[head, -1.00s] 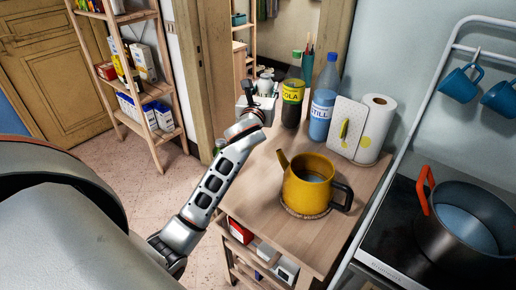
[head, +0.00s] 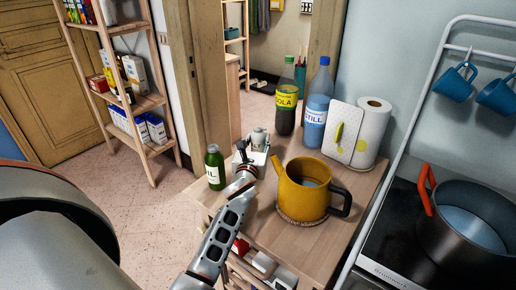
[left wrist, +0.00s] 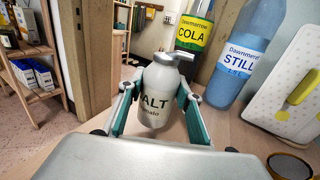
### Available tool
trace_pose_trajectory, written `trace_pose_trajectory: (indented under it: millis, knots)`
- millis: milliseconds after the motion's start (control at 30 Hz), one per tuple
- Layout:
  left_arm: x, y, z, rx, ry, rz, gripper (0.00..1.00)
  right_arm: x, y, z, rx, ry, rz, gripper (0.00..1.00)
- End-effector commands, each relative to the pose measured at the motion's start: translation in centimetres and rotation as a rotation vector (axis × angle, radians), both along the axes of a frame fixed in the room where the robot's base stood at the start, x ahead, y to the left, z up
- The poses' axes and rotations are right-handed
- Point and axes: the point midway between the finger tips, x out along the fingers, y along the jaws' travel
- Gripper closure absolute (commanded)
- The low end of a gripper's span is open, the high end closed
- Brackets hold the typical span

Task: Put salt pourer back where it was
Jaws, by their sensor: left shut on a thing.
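The salt pourer (left wrist: 158,95) is a silver-grey shaker with a dark "SALT" label and a spout on top. In the left wrist view it stands upright between the two fingers of my left gripper (left wrist: 157,102), which is shut on it. In the head view the pourer (head: 259,137) shows small above the white body of my left gripper (head: 257,146), at the back left of the wooden table (head: 265,228). Whether its base touches the table I cannot tell. My right gripper is not in view.
A green oil bottle (head: 214,168) stands close left of my left gripper. A cola bottle (head: 286,105) and a water bottle (head: 317,105) stand behind it. A yellow kettle (head: 303,190) is to the right. A paper roll (head: 373,130) stands behind the kettle.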

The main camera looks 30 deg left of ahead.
Motion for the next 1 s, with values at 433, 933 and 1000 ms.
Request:
trace_pose_trajectory:
  millis: [433,933,1000]
  knots:
    - [0.0,0.0,-2.5,0.001,-0.002,0.0,0.93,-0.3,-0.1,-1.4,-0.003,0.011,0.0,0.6]
    - [0.0,0.0,-3.0,0.0,0.001,0.0,0.49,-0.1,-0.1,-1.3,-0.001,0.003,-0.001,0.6]
    - [0.0,0.0,-3.0,0.0,0.001,0.0,0.49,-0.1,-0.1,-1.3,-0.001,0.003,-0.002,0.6]
